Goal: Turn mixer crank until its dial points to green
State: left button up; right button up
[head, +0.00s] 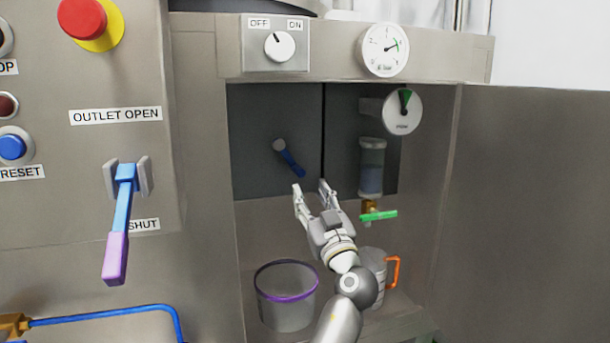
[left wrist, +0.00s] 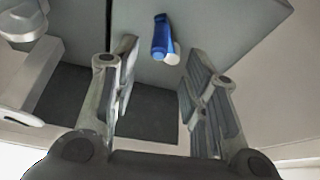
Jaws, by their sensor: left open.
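The crank (head: 289,160) is a small blue handle on a grey hub, set on the dark panel inside the recess and slanting down to the right. My left gripper (head: 311,186) is open and empty, just below and right of the crank's free end. In the left wrist view the blue crank (left wrist: 160,38) shows beyond and between the spread fingers, apart from both. A white round dial (head: 403,112) with a green wedge at its top is right of the crank; a dark pointer seems to stand upright at the wedge. My right gripper is not in view.
A purple-rimmed bucket (head: 286,295) and a jug with an orange handle (head: 374,268) stand below. A sight glass (head: 371,168) and green valve handle (head: 378,215) are right of the gripper. A gauge (head: 385,50) and OFF/ON knob (head: 279,46) sit above.

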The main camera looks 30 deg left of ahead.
aim_at(298, 172)
pick_arm(q)
jog(key=x, duration=0.9)
jog(key=shift+w+a+b, duration=0.15)
jog(key=shift+b, duration=0.15)
grip_shut()
jog(key=shift+f, duration=0.1)
